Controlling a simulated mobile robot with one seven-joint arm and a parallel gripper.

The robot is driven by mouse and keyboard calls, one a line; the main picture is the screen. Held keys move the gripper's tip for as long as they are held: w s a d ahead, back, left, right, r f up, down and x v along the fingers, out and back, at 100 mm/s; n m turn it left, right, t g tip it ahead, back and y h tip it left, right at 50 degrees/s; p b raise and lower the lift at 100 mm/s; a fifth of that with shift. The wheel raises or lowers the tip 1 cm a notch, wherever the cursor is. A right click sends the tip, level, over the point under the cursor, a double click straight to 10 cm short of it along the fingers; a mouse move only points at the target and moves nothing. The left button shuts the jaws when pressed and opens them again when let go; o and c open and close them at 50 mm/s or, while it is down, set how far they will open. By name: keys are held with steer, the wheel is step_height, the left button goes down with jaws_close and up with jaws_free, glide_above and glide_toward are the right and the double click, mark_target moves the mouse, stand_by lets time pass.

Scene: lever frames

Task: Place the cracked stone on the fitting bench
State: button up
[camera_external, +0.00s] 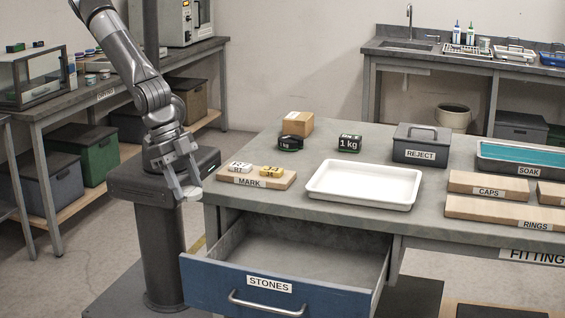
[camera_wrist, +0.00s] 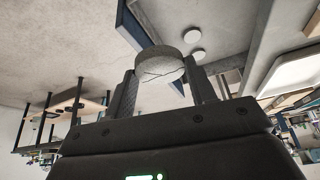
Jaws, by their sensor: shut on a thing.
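My gripper (camera_external: 190,188) is shut on a pale round stone (camera_external: 192,193), left of the open drawer and close to the fitting bench's left front corner. In the wrist view, the stone (camera_wrist: 160,66) sits between the two fingers (camera_wrist: 163,90), and a dark crack line runs across its face. The fitting bench (camera_external: 252,148) is a grey worktop with a FITTING label on its front edge. The stone is off the bench top.
The blue STONES drawer (camera_external: 222,277) stands open; two pale discs (camera_wrist: 193,35) lie in it in the wrist view. The bench holds the MARK board (camera_external: 283,183), a white tray (camera_external: 316,190), the REJECT box (camera_external: 421,154), SOAK tray (camera_external: 490,158), CAPS and RINGS boards, and weights.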

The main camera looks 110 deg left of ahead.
step_height(320, 180, up, 9)
steer(key=n+g+y, duration=0.4)
steer(key=n+y, duration=0.2)
steer(key=n, duration=1.2)
glide_above(304, 165)
steer(key=d, duration=0.2)
steer(key=f, duration=1.1)
steer(key=shift+s+f, duration=0.25)
steer(key=shift+f, duration=0.1)
steer(key=shift+a+f, duration=0.1)
steer(key=shift+f, duration=2)
